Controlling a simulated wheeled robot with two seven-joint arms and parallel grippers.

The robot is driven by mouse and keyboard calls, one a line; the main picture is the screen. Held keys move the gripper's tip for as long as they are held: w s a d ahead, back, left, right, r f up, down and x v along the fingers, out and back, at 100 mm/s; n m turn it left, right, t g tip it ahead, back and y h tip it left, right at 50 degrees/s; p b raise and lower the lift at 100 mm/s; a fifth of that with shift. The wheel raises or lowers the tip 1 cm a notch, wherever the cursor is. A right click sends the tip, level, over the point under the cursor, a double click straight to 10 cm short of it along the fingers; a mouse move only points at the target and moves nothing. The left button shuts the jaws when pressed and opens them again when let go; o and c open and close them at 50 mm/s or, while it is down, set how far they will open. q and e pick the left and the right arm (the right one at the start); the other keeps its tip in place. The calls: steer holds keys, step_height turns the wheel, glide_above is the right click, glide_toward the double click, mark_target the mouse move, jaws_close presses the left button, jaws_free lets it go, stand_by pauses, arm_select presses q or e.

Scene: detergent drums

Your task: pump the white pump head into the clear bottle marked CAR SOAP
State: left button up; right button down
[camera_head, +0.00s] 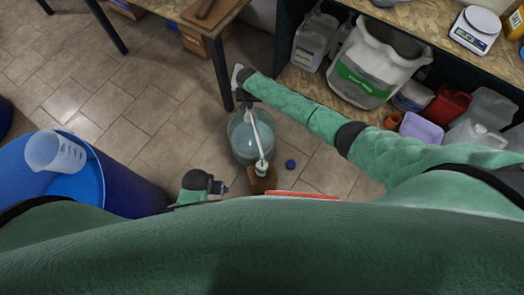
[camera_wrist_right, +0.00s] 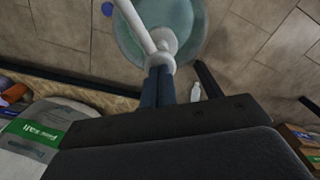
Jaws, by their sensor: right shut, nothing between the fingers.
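A clear drum (camera_head: 240,143) of pale teal liquid stands on the floor at the centre of the head view. The white pump head (camera_head: 249,106) is on top, with a long white spout (camera_head: 257,140) reaching toward me. My right gripper (camera_head: 245,97) is shut and empty, its fingertips at the pump head; in the right wrist view the dark fingers (camera_wrist_right: 157,88) end against the pump head (camera_wrist_right: 164,48), contact unclear. The clear bottle (camera_head: 261,168) is small, under the spout's end on a brown block; its label is unreadable. My left gripper (camera_head: 223,187) is left of the block, its opening unclear.
A blue barrel (camera_head: 125,185) with a measuring jug (camera_head: 55,152) stands at the left. A blue cap (camera_head: 290,164) lies on the floor right of the block (camera_head: 262,184). Shelves with containers (camera_head: 375,65) are at right; a table leg (camera_head: 221,75) is close to my right gripper.

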steer(key=shift+f+b, duration=0.9)
steer(key=shift+f, duration=0.65)
steer(key=shift+r, duration=0.1)
steer(key=shift+r+p, duration=2.7)
steer(key=shift+r, duration=0.1)
steer(key=shift+f, duration=0.15)
